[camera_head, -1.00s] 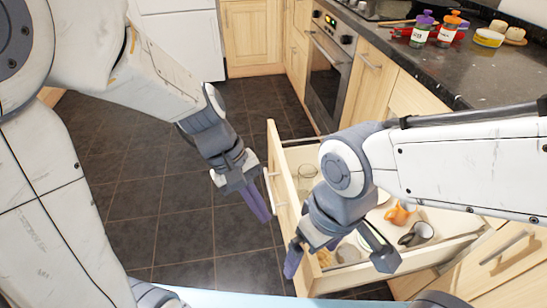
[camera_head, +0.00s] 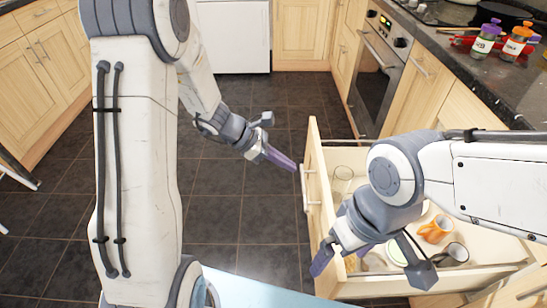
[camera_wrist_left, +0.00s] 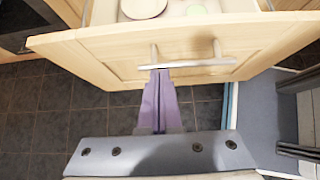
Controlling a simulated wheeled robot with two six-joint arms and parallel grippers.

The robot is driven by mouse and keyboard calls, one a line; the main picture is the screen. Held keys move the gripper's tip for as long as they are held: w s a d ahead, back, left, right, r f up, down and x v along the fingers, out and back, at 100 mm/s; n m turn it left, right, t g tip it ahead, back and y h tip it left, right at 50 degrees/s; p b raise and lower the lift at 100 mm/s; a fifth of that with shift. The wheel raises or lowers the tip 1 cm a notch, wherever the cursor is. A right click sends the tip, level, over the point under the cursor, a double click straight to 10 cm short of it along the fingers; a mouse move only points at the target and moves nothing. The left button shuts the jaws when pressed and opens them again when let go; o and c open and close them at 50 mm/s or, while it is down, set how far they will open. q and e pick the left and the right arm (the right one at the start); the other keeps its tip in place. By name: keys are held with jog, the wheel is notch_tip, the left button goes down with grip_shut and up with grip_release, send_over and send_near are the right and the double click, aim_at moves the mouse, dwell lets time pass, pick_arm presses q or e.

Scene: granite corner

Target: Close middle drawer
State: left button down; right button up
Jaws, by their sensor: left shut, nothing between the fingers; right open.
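The middle drawer (camera_head: 316,165) is a light wooden drawer pulled well out from the counter on the right. Its bar handle (camera_head: 304,188) is on the front face; in the left wrist view the handle (camera_wrist_left: 200,64) crosses the drawer front (camera_wrist_left: 100,55). My left gripper (camera_head: 292,165) is shut and empty. Its purple fingertips (camera_wrist_left: 161,74) are at the handle; I cannot tell whether they touch. My right gripper (camera_head: 370,264) is open above the drawer's near end, hiding part of the inside.
The drawer holds a glass (camera_head: 342,180), an orange mug (camera_head: 435,230) and a dark-and-white mug (camera_head: 453,253). Spice jars (camera_head: 487,38) stand on the dark counter. An oven (camera_head: 376,75) is beyond the drawer. Tiled floor (camera_head: 215,215) lies clear to the left.

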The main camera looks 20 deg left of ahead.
aim_at(317, 172)
pick_arm(q)
jog(key=d, duration=0.3)
jog(key=w+d+f, duration=0.1)
jog(key=shift+w+d+f, duration=0.1)
jog(key=shift+d, duration=0.2)
jog(key=shift+w+d, duration=0.1)
jog(key=shift+d, duration=0.25)
